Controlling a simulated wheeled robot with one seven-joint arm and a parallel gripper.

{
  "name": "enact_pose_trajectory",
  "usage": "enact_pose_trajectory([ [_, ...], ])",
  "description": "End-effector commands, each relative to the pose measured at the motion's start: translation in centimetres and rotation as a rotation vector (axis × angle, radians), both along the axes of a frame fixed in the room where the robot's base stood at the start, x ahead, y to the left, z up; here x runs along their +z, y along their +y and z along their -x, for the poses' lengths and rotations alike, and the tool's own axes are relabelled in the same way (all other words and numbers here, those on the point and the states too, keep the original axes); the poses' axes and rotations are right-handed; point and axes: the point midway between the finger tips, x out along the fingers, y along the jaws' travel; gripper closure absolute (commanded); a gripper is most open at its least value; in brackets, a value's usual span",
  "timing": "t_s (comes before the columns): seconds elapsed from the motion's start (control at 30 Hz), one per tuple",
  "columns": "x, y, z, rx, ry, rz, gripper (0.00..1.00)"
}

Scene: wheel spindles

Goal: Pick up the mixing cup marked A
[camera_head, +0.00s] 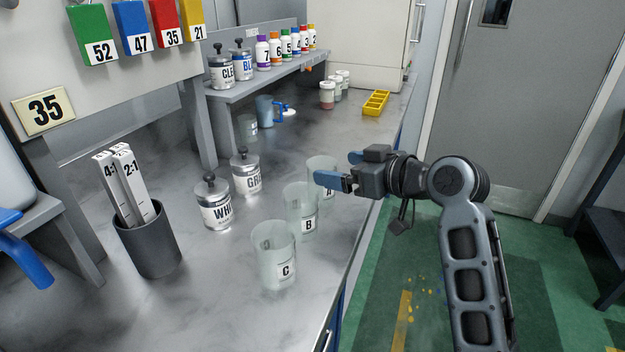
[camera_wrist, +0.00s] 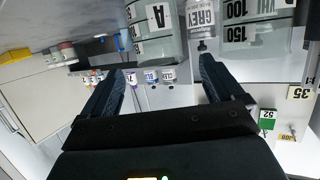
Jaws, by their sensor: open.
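The mixing cup marked A (camera_head: 317,164) is a clear, frosted cup standing upright on the grey bench, farthest back in the row of three lettered cups. My gripper (camera_head: 341,169) is open and empty at its right side, with the blue fingers partly covering the cup and its label. In the wrist view, which is turned over, cup A (camera_wrist: 155,38) shows beyond the fingertips, left of centre. The open fingers of my gripper (camera_wrist: 168,72) stand apart with nothing between them. I cannot tell whether a finger touches the cup.
Cup B (camera_head: 302,212) stands just in front of cup A, and cup C (camera_head: 274,255) nearer still. Grey (camera_head: 246,172) and white (camera_head: 214,203) paint tins stand to the left. A dark holder (camera_head: 147,240) carries mixing sticks. A yellow tray (camera_head: 375,103) lies farther back. The bench edge runs along the right.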

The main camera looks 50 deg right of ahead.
Motion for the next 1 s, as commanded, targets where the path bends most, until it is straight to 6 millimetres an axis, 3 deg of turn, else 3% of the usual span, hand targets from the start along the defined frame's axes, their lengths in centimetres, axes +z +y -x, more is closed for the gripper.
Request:
enact_pose_trajectory([
  [0.37,-1.0,-0.1,-3.4,0.002,0.000,-0.002,0.06],
  [0.6,-2.0,-0.3,-6.6,0.001,0.000,0.000,0.06],
  [0.93,-2.3,-0.3,-7.4,0.000,0.000,0.000,0.06],
  [1.0,-2.3,-0.3,-7.4,0.000,0.000,0.000,0.11],
])
